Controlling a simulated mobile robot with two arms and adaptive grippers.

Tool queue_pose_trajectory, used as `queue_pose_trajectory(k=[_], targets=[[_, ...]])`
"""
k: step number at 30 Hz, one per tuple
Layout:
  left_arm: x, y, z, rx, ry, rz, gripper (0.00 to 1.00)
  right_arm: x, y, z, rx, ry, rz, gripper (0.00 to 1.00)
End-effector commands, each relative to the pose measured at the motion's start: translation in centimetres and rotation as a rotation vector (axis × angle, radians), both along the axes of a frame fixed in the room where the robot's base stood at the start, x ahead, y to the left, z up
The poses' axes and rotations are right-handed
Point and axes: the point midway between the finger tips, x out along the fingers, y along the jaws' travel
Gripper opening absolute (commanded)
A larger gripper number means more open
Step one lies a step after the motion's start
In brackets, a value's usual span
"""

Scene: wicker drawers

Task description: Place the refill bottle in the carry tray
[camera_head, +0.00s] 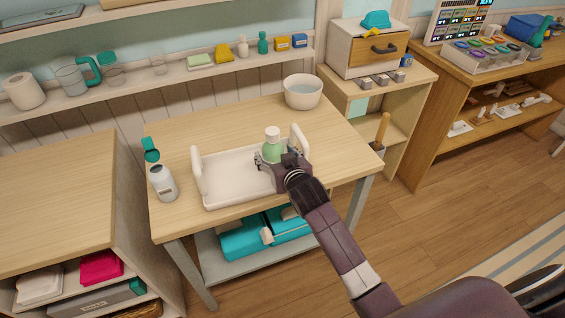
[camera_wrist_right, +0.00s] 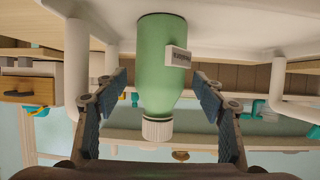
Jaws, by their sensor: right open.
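The refill bottle (camera_head: 272,150) is green with a white cap. It stands upright in the right part of the white carry tray (camera_head: 225,189), which has a raised handle at each end and rests on the wooden table. My right gripper (camera_head: 278,160) is at the bottle's near side and hides its lower part in the head view. In the right wrist view, which looks upside down, the bottle (camera_wrist_right: 160,62) stands on the tray floor (camera_wrist_right: 225,22). The right fingers (camera_wrist_right: 160,80) are spread apart on either side of it, with gaps visible. My left gripper is not in view.
A white bottle (camera_head: 163,183) and a teal-topped item (camera_head: 151,149) stand left of the tray. A white bowl (camera_head: 303,92) sits at the table's back right. Teal bins (camera_head: 243,238) are on the shelf below. The table behind the tray is clear.

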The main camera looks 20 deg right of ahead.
Motion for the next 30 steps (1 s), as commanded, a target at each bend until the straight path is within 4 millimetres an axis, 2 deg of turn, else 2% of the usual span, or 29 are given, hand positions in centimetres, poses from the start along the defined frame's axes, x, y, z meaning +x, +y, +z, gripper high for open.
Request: queue_pose_trajectory(k=[9,15,21,30], targets=[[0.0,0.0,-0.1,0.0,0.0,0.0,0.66,-5.5,0.1,2.2,0.001,0.0,0.0,0.63],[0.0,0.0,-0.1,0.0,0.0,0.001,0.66,-7.9,0.1,3.2,0.001,0.0,0.0,0.63],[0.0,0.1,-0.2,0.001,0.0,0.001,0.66,-8.7,0.1,3.6,0.001,0.001,-0.001,0.63],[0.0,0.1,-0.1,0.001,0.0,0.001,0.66,-8.8,0.1,3.7,0.001,0.0,-0.001,0.63]])
